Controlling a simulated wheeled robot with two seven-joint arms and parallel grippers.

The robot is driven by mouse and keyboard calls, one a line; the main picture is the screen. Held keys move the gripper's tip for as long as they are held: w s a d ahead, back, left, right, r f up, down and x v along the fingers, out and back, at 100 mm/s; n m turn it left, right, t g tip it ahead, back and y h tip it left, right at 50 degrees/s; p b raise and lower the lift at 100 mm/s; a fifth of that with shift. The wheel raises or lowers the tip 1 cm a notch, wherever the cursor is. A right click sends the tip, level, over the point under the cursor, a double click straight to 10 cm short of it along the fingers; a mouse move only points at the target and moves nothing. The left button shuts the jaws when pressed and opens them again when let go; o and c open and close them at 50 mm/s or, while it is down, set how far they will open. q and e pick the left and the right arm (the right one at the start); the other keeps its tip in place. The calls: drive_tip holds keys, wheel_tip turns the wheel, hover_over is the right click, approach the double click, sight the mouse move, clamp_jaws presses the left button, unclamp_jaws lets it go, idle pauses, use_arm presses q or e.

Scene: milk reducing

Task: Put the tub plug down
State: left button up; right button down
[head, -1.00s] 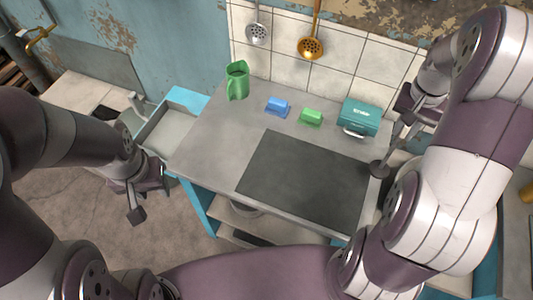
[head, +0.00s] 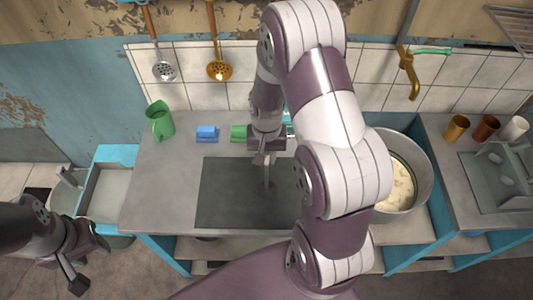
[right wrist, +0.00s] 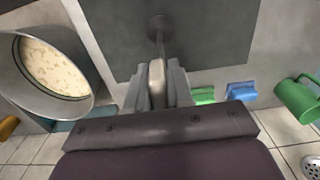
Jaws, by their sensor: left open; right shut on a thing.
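The tub plug has a pale handle (right wrist: 157,88) and a thin rod ending in a dark disc (right wrist: 160,24). My right gripper (right wrist: 157,76) is shut on the handle. In the head view my right gripper (head: 262,156) is over the dark panel (head: 220,195) on the counter, with the plug's rod (head: 267,174) pointing down. I cannot tell whether the disc touches the panel. The large metal tub (head: 428,180) with pale, lumpy contents stands right of my arm; it also shows in the right wrist view (right wrist: 50,100). My left gripper (head: 88,266) is open and empty at lower left.
A green jug (head: 161,122), a blue block (head: 207,132) and a green block (head: 239,132) stand along the counter's back. My right arm mostly hides a teal thing behind it. Several cups (head: 486,127) stand far right. The panel's left part is clear.

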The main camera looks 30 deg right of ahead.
drive_tip(key=shift+f, duration=0.4)
drive_tip(key=shift+w, duration=0.2)
drive_tip(key=shift+s+f, duration=0.1)
drive_tip(key=shift+f, duration=0.15)
drive_tip(key=c, duration=1)
unclamp_jaws()
drive_tip(key=shift+r, duration=0.1)
